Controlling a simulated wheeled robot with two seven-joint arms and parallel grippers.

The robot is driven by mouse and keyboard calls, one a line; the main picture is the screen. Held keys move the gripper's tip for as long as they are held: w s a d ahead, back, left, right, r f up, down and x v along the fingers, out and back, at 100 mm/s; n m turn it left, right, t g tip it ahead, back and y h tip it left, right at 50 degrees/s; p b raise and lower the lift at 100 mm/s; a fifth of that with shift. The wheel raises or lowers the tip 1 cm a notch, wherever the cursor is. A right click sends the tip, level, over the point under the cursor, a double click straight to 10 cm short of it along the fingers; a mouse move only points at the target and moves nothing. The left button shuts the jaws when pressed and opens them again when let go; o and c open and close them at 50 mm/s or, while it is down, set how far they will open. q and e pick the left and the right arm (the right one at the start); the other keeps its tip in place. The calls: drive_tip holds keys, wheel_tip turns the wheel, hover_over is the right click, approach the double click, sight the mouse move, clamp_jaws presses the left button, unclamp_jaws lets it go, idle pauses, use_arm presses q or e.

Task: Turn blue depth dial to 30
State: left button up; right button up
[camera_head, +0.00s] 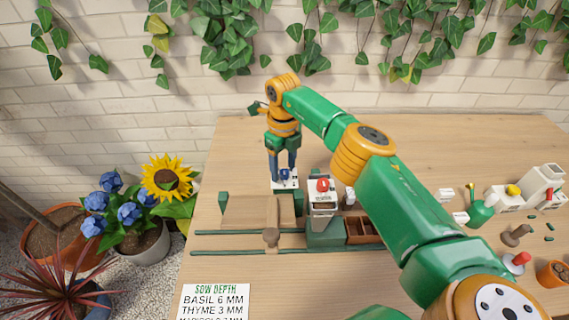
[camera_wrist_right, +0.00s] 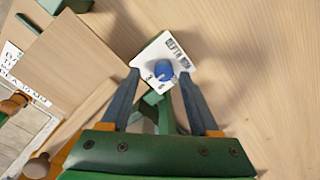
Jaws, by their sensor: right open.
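The blue depth dial (camera_wrist_right: 163,70) sits on a white plate (camera_wrist_right: 178,48) printed with "DEPTH" lettering and small numbers. In the right wrist view my right gripper (camera_wrist_right: 158,82) is open, with one finger on each side of the dial. I cannot tell whether the fingers touch it, nor which number the dial points to. In the head view the blue dial (camera_head: 285,174) shows just below my right gripper (camera_head: 283,168), which reaches straight down over it. My left gripper does not show.
Right of the dial stands a white-topped device with a red knob (camera_head: 322,185). A wooden board (camera_head: 245,210), dark green rails and a brown compartment box (camera_head: 362,231) lie nearby. A sow depth card (camera_head: 213,302) is at the front. White boxes and a red-topped peg (camera_head: 520,259) stand at right.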

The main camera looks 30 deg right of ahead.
drive_tip(key=shift+w+d+f, duration=0.25)
drive_tip(key=shift+d+f, duration=0.05)
drive_tip(key=shift+f, duration=0.35)
drive_tip(key=shift+s+a+r, duration=0.1)
drive_tip(key=shift+s, duration=0.05)
drive_tip(key=c, duration=0.5)
clamp_jaws()
